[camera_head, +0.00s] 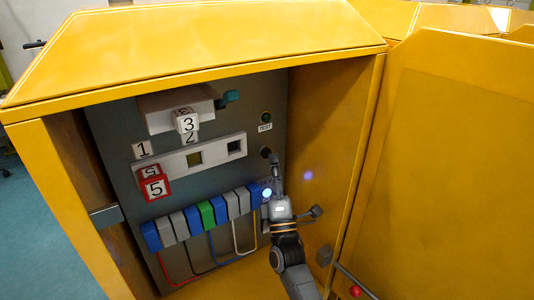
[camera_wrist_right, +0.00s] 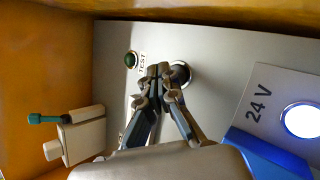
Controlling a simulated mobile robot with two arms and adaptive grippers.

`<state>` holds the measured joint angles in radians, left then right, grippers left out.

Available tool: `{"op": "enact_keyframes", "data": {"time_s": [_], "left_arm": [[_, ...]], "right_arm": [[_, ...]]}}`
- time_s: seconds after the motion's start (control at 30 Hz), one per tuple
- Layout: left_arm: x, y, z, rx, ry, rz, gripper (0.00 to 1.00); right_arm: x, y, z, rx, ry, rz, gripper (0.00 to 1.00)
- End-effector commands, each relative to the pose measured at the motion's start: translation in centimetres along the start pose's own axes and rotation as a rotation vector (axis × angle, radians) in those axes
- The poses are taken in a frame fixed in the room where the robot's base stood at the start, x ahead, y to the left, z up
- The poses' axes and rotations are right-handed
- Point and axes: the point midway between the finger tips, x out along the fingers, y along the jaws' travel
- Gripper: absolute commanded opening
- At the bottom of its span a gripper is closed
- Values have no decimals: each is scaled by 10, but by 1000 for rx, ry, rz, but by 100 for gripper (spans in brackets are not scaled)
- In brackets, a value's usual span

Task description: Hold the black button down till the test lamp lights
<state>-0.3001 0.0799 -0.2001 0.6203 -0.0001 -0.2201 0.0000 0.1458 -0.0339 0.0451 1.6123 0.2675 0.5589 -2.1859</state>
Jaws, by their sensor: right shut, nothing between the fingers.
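The black button (camera_head: 265,152) is on the grey panel inside the yellow cabinet, below the TEST label. In the right wrist view the button (camera_wrist_right: 182,73) shows as a dark round shape with a pale ring, partly hidden by my fingers. The test lamp (camera_head: 266,117) is a small dark green dome above the label, and the lamp (camera_wrist_right: 131,59) also looks dark in the right wrist view. My right gripper (camera_head: 275,160) is shut and empty, its fingertips (camera_wrist_right: 158,70) at the button. I cannot tell whether they touch or press it. My left gripper is out of view.
A row of blue, grey and green terminal blocks (camera_head: 206,214) with wires is below left of the button. Numbered tags (camera_head: 154,188) hang on the panel's left. A teal-handled switch (camera_head: 229,97) is upper left. The open yellow door (camera_head: 455,170) stands right.

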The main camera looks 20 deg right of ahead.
Motion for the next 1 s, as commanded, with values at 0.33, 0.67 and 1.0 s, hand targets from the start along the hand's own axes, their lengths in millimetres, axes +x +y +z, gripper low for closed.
{"op": "enact_keyframes", "data": {"time_s": [0.33,0.67,1.0], "left_arm": [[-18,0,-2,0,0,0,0],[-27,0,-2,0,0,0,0],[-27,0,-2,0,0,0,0]], "right_arm": [[-17,16,14,-1,-1,-1,0],[-34,26,25,1,0,0,0],[-35,26,25,0,0,1,0]]}}
